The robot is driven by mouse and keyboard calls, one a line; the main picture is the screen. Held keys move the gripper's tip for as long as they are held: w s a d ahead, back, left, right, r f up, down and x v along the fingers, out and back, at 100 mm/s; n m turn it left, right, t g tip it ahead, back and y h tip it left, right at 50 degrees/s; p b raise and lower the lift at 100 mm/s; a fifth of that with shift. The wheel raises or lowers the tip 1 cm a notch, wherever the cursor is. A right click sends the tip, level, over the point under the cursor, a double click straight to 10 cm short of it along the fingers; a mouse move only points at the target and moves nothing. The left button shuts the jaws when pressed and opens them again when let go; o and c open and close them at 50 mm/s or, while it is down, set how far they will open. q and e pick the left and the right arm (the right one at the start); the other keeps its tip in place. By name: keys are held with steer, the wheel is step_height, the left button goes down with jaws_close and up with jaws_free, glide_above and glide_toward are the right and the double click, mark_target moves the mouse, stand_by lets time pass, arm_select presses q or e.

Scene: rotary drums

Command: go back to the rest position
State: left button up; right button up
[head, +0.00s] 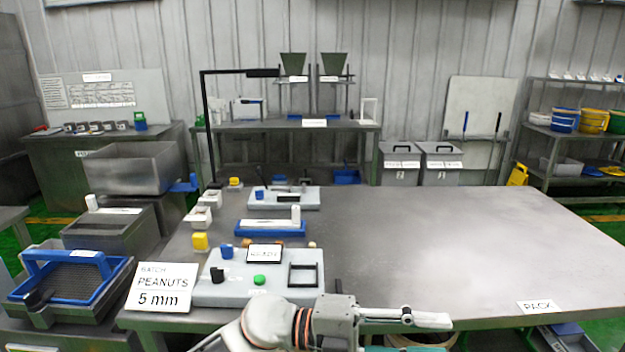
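My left arm comes in at the bottom edge, left of centre, and lies across the front of the work table. Its gripper (440,321) points to the right, over the table's front edge. I see the gripper nearly side-on, so the gap between its fingers does not show. Nothing is visibly held at its tip.
The table (450,240) is bare on its right side, with a PACK label (538,307) at the front. A PEANUTS 5 mm sign (161,287) and a blue-framed sieve (68,275) stand left. Further panels (270,228) stand behind the control panel.

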arm_select(q)
steer(key=w+a+f+n+t+h, duration=0.25)
steer(key=w+a+n+t, duration=0.55)
steer(key=n+t, duration=0.6)
steer(key=w+a+f+n+t+y, duration=0.2)
steer(key=a+f+n+t+y, duration=0.4)
steer(key=a+f+n+y, duration=0.45)
steer(key=s+a+f+n+g+y, duration=0.2)
steer(key=s+a+f, duration=0.3)
steer(key=f, duration=0.4)
steer(key=s+a+f+n+g+y, duration=0.2)
steer(key=s+a+f, duration=0.4)
steer(key=f, duration=0.3)
steer(key=s+a+f+n+g+y, duration=0.1)
steer(key=s+a+f+n+y, duration=0.2)
steer(key=s+a+f, duration=0.3)
step_height(320, 180, down, 3)
steer(key=shift+s+a+f+g+y, duration=0.1)
steer(key=shift+s+a+g+y, duration=0.25)
steer(key=shift+a, duration=0.5)
